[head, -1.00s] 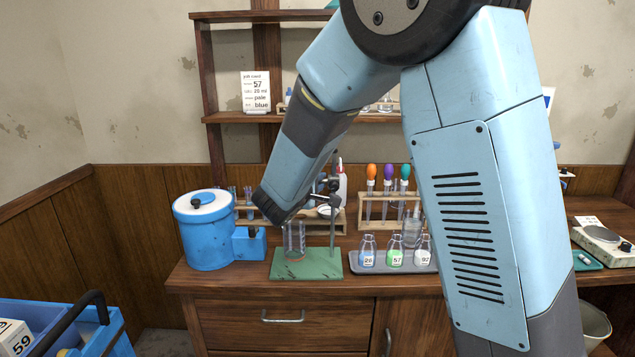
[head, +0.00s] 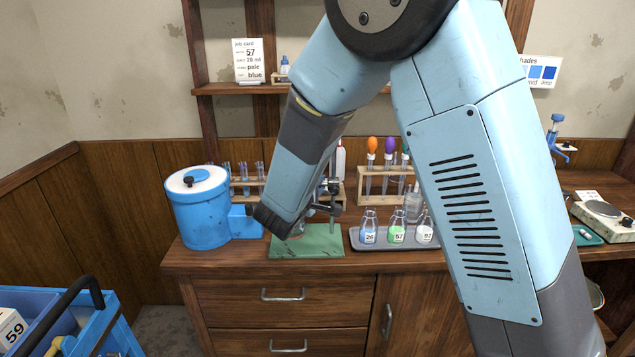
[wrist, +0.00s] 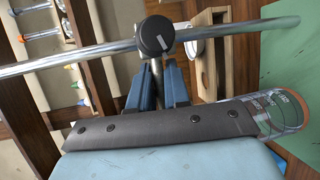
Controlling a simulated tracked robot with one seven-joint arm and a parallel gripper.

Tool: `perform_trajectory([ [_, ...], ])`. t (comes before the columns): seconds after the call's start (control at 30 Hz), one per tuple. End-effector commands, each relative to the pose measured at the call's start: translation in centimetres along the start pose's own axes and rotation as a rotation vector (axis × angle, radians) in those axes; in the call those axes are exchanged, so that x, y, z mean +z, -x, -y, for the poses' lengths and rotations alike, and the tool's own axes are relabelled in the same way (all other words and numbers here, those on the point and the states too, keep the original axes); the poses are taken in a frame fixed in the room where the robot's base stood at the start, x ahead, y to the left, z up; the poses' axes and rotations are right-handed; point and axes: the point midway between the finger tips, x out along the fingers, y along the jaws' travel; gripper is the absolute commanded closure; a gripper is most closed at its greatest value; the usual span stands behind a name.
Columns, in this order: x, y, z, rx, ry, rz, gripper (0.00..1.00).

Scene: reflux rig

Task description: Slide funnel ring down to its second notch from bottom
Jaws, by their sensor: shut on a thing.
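The stand's metal rod (wrist: 80,60) crosses the wrist view from side to side. A dark round knob (wrist: 155,36) of the ring's clamp sits at the rod. The two blue fingers of my gripper (wrist: 158,88) are shut on the metal stem behind that knob. In the head view, dark clamp parts (head: 334,187) show on the rod, and my wrist hides my fingers and most of the ring. The green stand base (head: 322,240) lies on the bench. A clear beaker (wrist: 285,112) shows at the right of the wrist view. I cannot make out the notches.
A tray (head: 360,243) with several labelled flasks stands right of the base. A blue tank (head: 196,215) stands at the left. Behind are a rack with coloured droppers (head: 372,147) and a white bottle (head: 341,160). The bench right behind my arm is hidden.

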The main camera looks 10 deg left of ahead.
Motion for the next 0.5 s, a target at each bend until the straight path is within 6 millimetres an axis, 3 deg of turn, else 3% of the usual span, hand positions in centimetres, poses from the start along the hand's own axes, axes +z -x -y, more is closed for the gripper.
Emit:
perform_trajectory([
  [0.07, -0.17, 0.17, 0.05, -0.001, 0.001, -0.005, 1.0],
  [0.1, -0.17, 0.18, 0.06, -0.001, 0.001, -0.005, 0.8],
  [0.3, -0.1, 0.14, 0.05, -0.001, 0.001, -0.003, 0.62],
  [0.5, -0.06, 0.12, 0.05, -0.001, 0.001, -0.002, 0.62],
])
